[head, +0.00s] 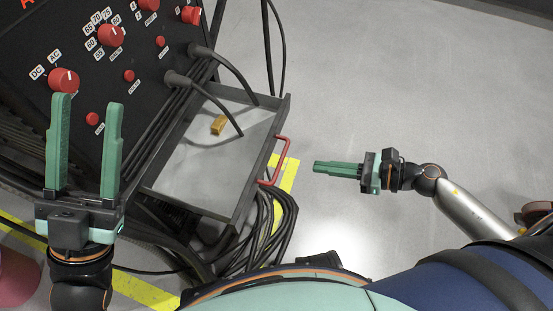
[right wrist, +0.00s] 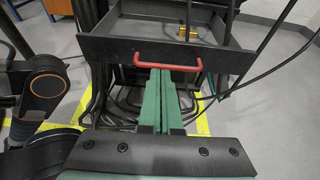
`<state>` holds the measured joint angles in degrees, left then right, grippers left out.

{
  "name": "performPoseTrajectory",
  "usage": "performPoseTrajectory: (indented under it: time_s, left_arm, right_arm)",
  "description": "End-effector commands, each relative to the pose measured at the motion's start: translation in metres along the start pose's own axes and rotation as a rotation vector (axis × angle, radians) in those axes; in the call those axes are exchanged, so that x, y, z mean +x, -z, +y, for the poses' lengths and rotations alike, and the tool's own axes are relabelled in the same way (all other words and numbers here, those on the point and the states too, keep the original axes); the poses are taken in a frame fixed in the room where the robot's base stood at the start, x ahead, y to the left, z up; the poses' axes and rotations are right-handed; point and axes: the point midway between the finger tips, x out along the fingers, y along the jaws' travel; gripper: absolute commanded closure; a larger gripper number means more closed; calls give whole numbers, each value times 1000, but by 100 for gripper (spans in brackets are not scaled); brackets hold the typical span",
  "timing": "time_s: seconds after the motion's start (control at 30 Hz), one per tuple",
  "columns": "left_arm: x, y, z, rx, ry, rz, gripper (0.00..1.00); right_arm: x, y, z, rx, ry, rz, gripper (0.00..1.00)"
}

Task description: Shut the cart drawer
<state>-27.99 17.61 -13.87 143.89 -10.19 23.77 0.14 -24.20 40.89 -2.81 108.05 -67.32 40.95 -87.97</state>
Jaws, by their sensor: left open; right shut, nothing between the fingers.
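The cart drawer (head: 208,168) is pulled out of the dark cart, with a grey inside and a red handle (head: 273,161) on its front. A small brass-coloured block (head: 218,125) lies in it. My right gripper (head: 316,167) is shut and empty, apart from the handle, to its right in the head view. In the right wrist view the drawer front (right wrist: 110,49) and red handle (right wrist: 168,61) show beyond the fingertips (right wrist: 161,72). My left gripper (head: 88,100) is open and empty, in front of the cart's control panel at the left.
The control panel (head: 110,60) carries several red knobs. Black cables (head: 238,78) run from it over the drawer, and more cables (head: 268,222) hang in coils below the handle. Yellow floor tape (head: 288,180) shows beside the drawer. The floor to the right is clear.

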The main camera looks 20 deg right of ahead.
Motion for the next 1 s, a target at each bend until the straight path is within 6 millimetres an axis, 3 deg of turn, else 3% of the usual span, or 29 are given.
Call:
performPoseTrajectory:
  time_s: [0.3, 0.5, 0.7, 1.0]
  left_arm:
    - [-7, -8, 4, -15, -1, -5, 50]
    - [-7, -9, 4, -18, -2, -7, 50]
    - [-8, -9, 4, -19, -2, -7, 50]
    - [-8, -9, 4, -19, -2, -7, 50]
  right_arm:
    - [67, -1, -1, 3, 2, -7, 100]
    - [99, -8, 0, 4, 2, -5, 100]
    - [114, -12, -1, 5, 2, -2, 100]
    - [115, -12, 0, 5, 2, -1, 100]
